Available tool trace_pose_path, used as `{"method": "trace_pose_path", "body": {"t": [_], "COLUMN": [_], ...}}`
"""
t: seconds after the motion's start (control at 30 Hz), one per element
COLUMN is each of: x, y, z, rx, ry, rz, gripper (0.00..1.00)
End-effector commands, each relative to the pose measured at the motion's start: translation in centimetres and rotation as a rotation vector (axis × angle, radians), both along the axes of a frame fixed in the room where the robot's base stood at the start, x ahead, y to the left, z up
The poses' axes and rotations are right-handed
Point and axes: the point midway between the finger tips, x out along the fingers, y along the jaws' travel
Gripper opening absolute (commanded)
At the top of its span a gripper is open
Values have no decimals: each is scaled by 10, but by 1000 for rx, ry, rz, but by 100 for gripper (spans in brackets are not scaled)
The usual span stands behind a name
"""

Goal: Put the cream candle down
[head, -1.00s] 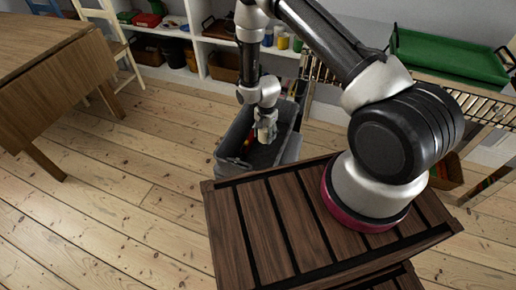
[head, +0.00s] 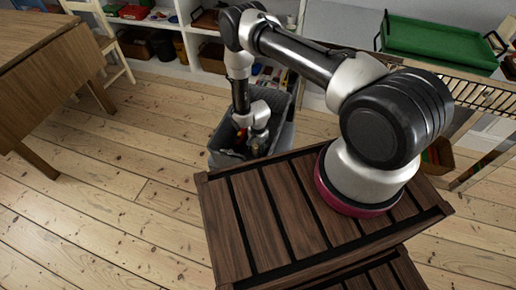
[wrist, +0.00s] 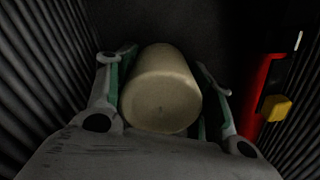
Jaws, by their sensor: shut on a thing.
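The cream candle (wrist: 160,95) is a pale cylinder, seen between the two fingers in the wrist view, with its round end towards the camera. My gripper (wrist: 162,80) is shut on it. In the head view my gripper (head: 256,140) is down at the grey ribbed bin (head: 222,139), and the candle cannot be made out there. The bin's dark ribbed walls (wrist: 40,60) rise on both sides in the wrist view, so the candle is inside the bin. Whether the candle touches the bin's floor cannot be told.
A red object with a yellow part (wrist: 265,95) stands in the bin close to the right finger. A wooden table (head: 60,60) is at the left. A shelf (head: 195,50) and a green tray (head: 440,42) are behind. Floorboards are clear at the left.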

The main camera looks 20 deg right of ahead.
Motion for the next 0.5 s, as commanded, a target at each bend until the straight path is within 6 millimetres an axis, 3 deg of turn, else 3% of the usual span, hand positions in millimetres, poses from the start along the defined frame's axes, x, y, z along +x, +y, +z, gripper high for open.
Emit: {"method": "trace_pose_path", "body": {"t": [0.23,0.27,0.3,0.37,0.5], "x": [0,0,0,0,0], "y": [0,0,0,0,0], "z": [-2,-3,-2,-2,-2], "rx": [0,0,0,0,0], "ry": [0,0,0,0,0], "rz": [0,0,0,0,0], "gripper": [23,54,61,72,74]}}
